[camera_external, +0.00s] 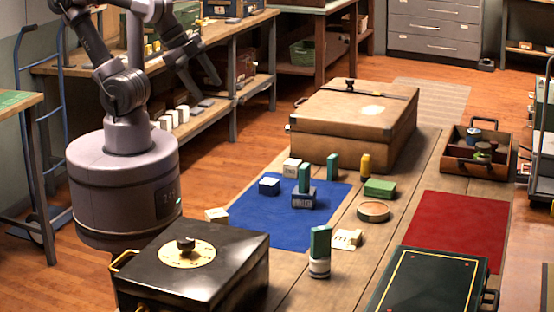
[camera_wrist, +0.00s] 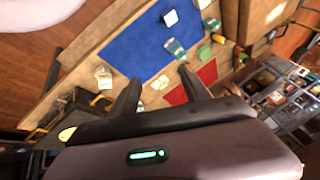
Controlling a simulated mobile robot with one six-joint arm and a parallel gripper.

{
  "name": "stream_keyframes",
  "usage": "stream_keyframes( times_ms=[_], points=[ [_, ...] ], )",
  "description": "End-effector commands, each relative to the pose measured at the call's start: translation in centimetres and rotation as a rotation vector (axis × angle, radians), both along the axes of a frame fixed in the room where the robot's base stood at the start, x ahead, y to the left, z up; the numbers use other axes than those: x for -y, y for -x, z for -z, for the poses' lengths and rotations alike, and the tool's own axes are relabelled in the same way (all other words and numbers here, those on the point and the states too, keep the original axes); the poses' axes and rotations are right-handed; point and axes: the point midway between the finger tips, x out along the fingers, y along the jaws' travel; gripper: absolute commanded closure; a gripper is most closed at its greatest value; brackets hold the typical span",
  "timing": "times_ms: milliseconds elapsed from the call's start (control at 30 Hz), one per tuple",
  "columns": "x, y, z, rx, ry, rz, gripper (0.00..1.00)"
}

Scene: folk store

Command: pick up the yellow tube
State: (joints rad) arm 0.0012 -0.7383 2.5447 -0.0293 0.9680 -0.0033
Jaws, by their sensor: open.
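The yellow tube (camera_external: 365,165) stands upright on the wooden table (camera_external: 402,205), in front of the large tan case and right of the blue mat. In the wrist view a small yellow shape (camera_wrist: 218,39) near the green block looks like the same tube. My gripper (camera_external: 207,90) hangs at the upper left in the external view, well away from the tube. In the wrist view its two dark fingers (camera_wrist: 158,79) are spread apart with nothing held between them.
A green block (camera_external: 379,188) and round wooden dish (camera_external: 373,211) lie in front of the tube. A teal block (camera_external: 333,166) stands to its left. The tan case (camera_external: 350,130) is close behind. Several blocks occupy the blue mat (camera_external: 265,222). The red mat (camera_external: 460,225) is bare.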

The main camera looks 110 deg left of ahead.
Motion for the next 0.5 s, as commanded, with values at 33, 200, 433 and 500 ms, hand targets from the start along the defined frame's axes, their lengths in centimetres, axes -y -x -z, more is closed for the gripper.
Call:
stream_keyframes(
  times_ms=[33,200,433,500],
  points=[
    [-0.4,-1.2,-0.7,-0.006,0.011,-0.031,0.44],
    [-5.8,-13.0,-3.0,-0.022,0.121,-0.308,0.44],
    [-21.3,-27.4,5.4,-0.005,0.284,-0.738,0.44],
    [-25.0,-29.1,8.6,0.005,0.315,-0.826,0.44]
  ],
)
